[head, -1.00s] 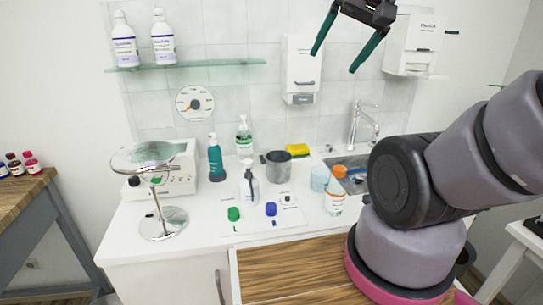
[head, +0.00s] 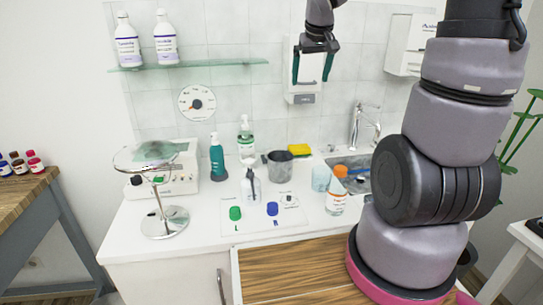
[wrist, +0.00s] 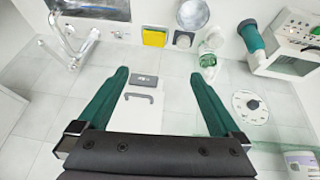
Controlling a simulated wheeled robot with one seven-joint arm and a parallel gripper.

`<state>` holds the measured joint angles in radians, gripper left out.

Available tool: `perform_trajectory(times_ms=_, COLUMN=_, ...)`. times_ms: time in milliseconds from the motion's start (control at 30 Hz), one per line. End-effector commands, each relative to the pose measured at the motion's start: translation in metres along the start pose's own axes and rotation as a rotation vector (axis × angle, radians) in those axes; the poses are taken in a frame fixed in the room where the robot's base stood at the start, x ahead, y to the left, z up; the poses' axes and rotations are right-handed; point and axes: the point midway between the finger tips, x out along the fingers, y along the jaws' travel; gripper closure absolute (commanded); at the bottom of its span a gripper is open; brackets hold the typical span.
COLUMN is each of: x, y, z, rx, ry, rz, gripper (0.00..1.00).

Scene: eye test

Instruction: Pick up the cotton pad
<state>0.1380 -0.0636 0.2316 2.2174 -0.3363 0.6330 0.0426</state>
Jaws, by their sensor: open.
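I cannot make out a cotton pad for sure. A small round white thing with dark marks (head: 289,200) lies on the pale mat (head: 262,222) on the counter and may be it; it is too small to tell. A green cap (head: 235,213) and a blue cap (head: 272,208) are on the same mat. My gripper (head: 311,81) is open and empty, high in front of the wall dispenser and well above the counter. In the wrist view my gripper's green fingers (wrist: 160,73) are spread apart with nothing between them.
An orange-capped bottle (head: 335,198) and a pale blue cup (head: 320,178) stand right, near the tap (head: 358,125). A mirror stand (head: 165,222) is left.

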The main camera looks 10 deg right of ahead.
Motion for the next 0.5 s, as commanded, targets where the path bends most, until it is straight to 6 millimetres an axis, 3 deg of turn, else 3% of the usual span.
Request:
perform_trajectory(times_ms=33, x=0.025, y=-0.003, z=-0.009, rx=-0.039, ry=-0.02, rz=-0.004, gripper=0.0)
perform_trajectory(times_ms=200, x=0.104, y=-0.017, z=-0.034, rx=-0.171, ry=-0.047, rz=-0.04, gripper=0.0)
perform_trajectory(times_ms=400, x=0.2, y=-0.044, z=-0.046, rx=-0.296, ry=-0.06, rz=-0.132, gripper=0.0)
perform_trajectory(times_ms=500, x=0.236, y=-0.056, z=-0.047, rx=-0.336, ry=-0.056, rz=-0.178, gripper=0.0)
